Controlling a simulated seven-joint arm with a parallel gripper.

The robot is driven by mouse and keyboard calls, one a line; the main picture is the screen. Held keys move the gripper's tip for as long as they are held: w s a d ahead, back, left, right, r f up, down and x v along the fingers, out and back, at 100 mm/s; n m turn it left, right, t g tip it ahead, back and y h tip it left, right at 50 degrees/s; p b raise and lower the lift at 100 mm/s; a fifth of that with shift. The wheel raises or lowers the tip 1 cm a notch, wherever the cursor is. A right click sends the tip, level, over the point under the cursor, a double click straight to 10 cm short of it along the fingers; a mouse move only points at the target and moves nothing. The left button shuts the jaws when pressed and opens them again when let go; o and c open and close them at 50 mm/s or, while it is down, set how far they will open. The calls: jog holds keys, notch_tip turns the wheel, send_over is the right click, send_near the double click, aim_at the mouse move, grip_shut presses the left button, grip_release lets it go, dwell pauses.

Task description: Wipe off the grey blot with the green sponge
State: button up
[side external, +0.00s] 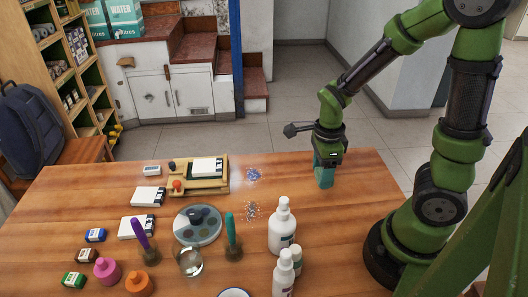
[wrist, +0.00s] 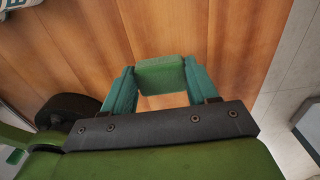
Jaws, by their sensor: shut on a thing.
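My gripper (side external: 324,172) is at the right part of the wooden table, its teal fingers pointing down at or just above the surface. In the wrist view my gripper (wrist: 160,82) is shut on the green sponge (wrist: 160,72), a block held between the two fingertips. In the side view the fingers hide most or all of the sponge. I cannot tell whether the sponge touches the table. The grey blot (side external: 250,211), a speckled patch, lies on the table left of my gripper and nearer the camera, behind the white bottles.
A blue speckled blot (side external: 253,175) lies behind the grey one. A white pump bottle (side external: 282,228) stands close to the grey blot. A green brush in a holder (side external: 232,240), a round palette (side external: 198,226) and a wooden tray (side external: 185,189) stand left. Table around my gripper is clear.

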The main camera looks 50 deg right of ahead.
jog(key=w+a, duration=0.1)
jog(key=a, duration=0.1)
jog(key=w+a+n, duration=0.1)
jog(key=w+a, duration=0.1)
jog(key=a, duration=0.1)
jog(key=w+a+n, duration=0.1)
jog(key=a, duration=0.1)
jog(key=shift+w+a+r, duration=0.25)
jog(key=shift+w+a, duration=0.05)
jog(key=w+a+r+m, duration=0.1)
jog(key=w+a+r, duration=0.15)
jog(key=a, duration=0.85)
jog(key=m, duration=0.1)
send_over(249, 223)
jog(key=shift+f, duration=3.35)
jog(key=shift+w+d+f, duration=0.55)
jog(key=shift+w+f, duration=0.05)
jog(key=shift+f, duration=0.2)
jog(key=shift+c, duration=0.8)
jog(key=shift+w+d, duration=2)
jog(key=shift+d, duration=0.05)
jog(key=shift+s+a, duration=2.5)
jog(key=shift+s+a+r, duration=0.1)
jog(key=shift+a+r, duration=0.05)
jog(key=shift+r, duration=0.05)
notch_tip(249, 223, up, 8)
